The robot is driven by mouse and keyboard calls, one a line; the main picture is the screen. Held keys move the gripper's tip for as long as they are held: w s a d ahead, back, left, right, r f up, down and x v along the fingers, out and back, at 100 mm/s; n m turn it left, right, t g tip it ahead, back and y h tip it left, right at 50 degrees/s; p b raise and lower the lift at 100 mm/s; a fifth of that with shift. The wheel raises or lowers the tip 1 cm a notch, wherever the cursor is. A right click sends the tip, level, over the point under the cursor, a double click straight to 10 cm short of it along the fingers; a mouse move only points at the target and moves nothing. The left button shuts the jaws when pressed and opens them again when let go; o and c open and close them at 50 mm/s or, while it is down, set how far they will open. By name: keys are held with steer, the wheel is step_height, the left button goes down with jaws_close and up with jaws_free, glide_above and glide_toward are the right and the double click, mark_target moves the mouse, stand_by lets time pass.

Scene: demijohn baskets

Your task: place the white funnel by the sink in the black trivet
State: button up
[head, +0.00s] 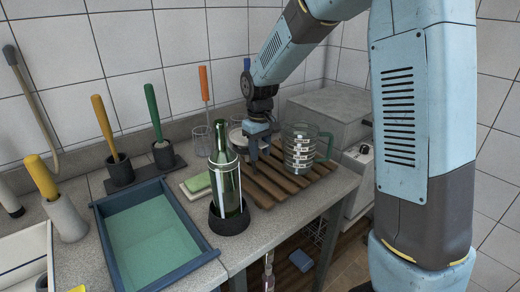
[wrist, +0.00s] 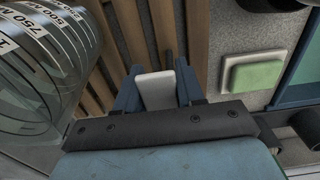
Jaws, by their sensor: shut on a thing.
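My gripper (head: 254,158) points down over the wooden slatted rack, between the green bottle and the glass measuring jug. In the wrist view its two blue fingers (wrist: 156,90) are closed on a small white piece (wrist: 155,91). Only part of this piece shows, so I cannot tell whether it is the white funnel. No full funnel shape is clear in either view. A low black round base (head: 229,220) surrounds the bottom of the green bottle; I cannot tell whether it is the black trivet.
The green bottle (head: 223,178) stands close to my gripper on its left. The measuring jug (head: 299,150) is on its right and also fills the wrist view's left side (wrist: 40,55). The wooden rack (head: 290,178) lies beneath. A blue-rimmed basin (head: 203,246) and brushes are further left.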

steer(key=shift+f, duration=0.25)
stand_by(0.3)
steer(key=o, duration=1.1)
steer(key=shift+r, duration=0.1)
step_height(320, 180, up, 14)
steer(key=shift+f, duration=0.25)
